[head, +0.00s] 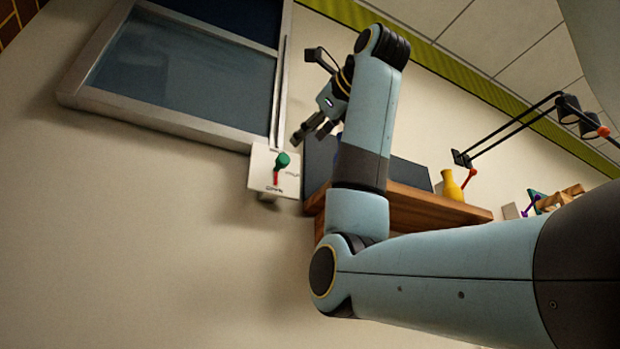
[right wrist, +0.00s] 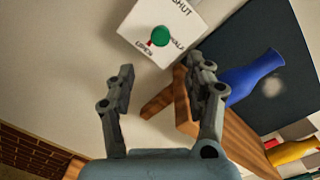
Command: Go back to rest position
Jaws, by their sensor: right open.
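My right gripper (head: 312,128) is raised near the wall in the head view, and my right arm reaches up to it from the lower right. In the right wrist view its two fingers (right wrist: 160,90) are spread apart with nothing between them. A white switch box (head: 262,165) with a green-knobbed lever (head: 282,160) is on the wall just below the gripper. The box (right wrist: 190,20) and the green knob (right wrist: 160,36) also show beyond the fingertips, apart from them. The lettering reads SHUT at one end. My left gripper is not in view.
A framed window (head: 180,80) is left of the gripper. A wooden shelf (head: 430,207) carries a yellow vase (head: 452,187). A blue vase (right wrist: 252,78) stands close to the right finger in the right wrist view. A black-armed lamp (head: 515,132) is at right.

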